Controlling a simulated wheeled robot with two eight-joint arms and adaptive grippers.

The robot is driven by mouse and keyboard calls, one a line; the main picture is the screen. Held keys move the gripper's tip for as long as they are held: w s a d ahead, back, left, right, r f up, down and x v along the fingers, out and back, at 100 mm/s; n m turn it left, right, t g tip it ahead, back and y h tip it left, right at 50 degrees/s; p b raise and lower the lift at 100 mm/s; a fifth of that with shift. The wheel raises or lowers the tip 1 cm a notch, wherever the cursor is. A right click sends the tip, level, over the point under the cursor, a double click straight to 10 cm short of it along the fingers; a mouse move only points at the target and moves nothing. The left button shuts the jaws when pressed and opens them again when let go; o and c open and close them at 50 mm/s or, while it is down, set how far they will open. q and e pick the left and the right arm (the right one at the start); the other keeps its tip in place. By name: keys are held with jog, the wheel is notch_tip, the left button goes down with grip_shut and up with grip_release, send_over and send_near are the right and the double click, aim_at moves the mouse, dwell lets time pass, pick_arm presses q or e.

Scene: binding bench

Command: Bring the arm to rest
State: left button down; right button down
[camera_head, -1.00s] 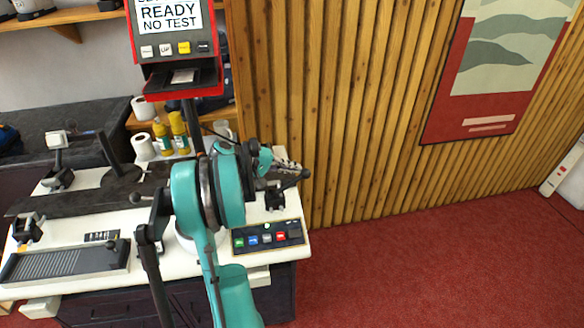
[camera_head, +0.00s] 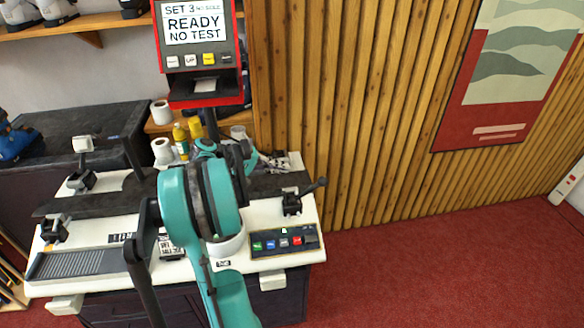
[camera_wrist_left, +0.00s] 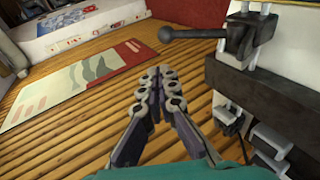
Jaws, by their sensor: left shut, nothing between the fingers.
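My left arm (camera_head: 203,205), teal with dark bands, rises in front of the bench in the head view. Its gripper (camera_head: 279,162) is small there, beyond the arm at the bench's back right, and partly covered by my arm. In the left wrist view, the left gripper (camera_wrist_left: 158,90) has its grey fingers together with nothing between them. It points towards the slatted wood wall (camera_wrist_left: 70,140). A dark clamp with a ball-ended handle (camera_wrist_left: 190,33) is close on its right in that view, apart from the fingers. My right gripper is not in view.
The white bench (camera_head: 90,236) carries clamps, a ribbed plate and a button panel (camera_head: 284,241). A red display unit (camera_head: 198,60) reading "READY NO TEST" stands on a post behind it. Yellow bottles (camera_head: 181,140) and white rolls stand nearby. Red carpet (camera_head: 430,250) at right is clear.

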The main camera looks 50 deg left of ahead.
pick_arm(q)
jog(key=shift+s+a+r, duration=0.15)
jog(key=shift+s+r, duration=0.2)
jog(key=shift+s, duration=0.15)
jog(key=w+d+m+g, duration=0.2)
jog(key=w+d, duration=0.1)
jog(key=d, duration=1)
jog(key=w+d+m+g, duration=0.3)
jog(key=d, duration=0.9)
jog(key=s+d+f+m+y, duration=0.1)
jog(key=s+d+m, duration=0.3)
jog(key=d, duration=0.5)
jog(key=s+d+f+m+y, duration=0.2)
jog(key=s+d+f+m, duration=0.2)
jog(key=d, duration=0.6)
jog(key=shift+s+m+y, duration=0.3)
jog(key=shift+s, duration=0.8)
